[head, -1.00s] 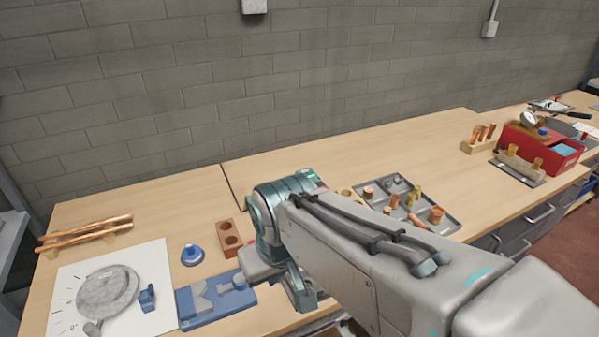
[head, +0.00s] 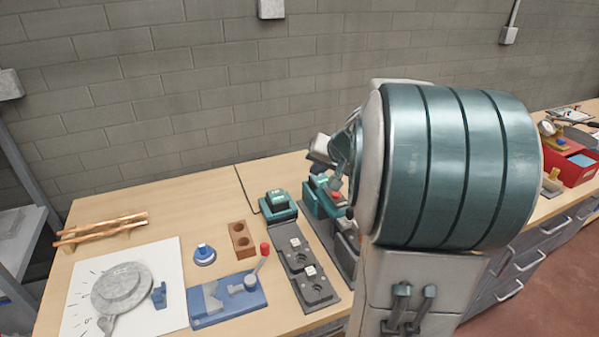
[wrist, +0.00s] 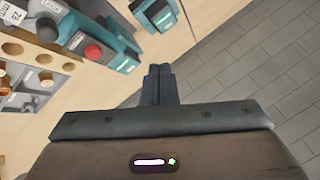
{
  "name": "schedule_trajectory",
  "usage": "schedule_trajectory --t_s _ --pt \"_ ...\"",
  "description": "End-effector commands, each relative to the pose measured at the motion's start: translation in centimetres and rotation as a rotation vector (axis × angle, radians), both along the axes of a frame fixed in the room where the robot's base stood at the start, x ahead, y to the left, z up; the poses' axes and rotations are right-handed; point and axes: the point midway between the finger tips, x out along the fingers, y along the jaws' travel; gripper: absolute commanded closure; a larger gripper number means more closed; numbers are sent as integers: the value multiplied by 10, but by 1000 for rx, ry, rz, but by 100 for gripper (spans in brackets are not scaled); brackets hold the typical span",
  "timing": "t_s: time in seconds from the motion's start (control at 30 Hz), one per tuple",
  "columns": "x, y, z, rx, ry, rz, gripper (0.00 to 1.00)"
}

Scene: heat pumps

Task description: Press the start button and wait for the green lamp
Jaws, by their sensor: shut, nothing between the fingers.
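My gripper (wrist: 158,72) is shut and empty, with its two dark fingers together in the wrist view. A teal device with a red button (wrist: 93,52) lies left of the fingers, apart from them. The red button also shows in the head view (head: 336,196), partly behind my arm. A smaller teal unit (wrist: 158,14) with a pale green panel is beyond the fingertips; it seems to be the teal box in the head view (head: 278,203). I cannot tell which control is the start button.
A dark fixture (head: 305,277), a blue fixture with a red-tipped lever (head: 228,301) and a wooden block with holes (head: 242,240) stand on the bench. Copper pipes (head: 100,230) lie at the left. The wall is behind. My arm hides the bench's middle.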

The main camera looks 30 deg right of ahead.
Motion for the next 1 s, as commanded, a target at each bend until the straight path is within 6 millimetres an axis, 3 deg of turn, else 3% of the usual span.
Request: schedule_trajectory --t_s 0.03,0.1,0.27,0.73,1.0 --pt "7 -25 -2 11 -22 -49 100" --pt "15 -49 -2 20 -51 -95 100" --pt "21 -79 -3 26 -87 -152 100" --pt "22 -82 -5 28 -91 -158 100" --pt "22 -81 -27 29 -91 -157 100"
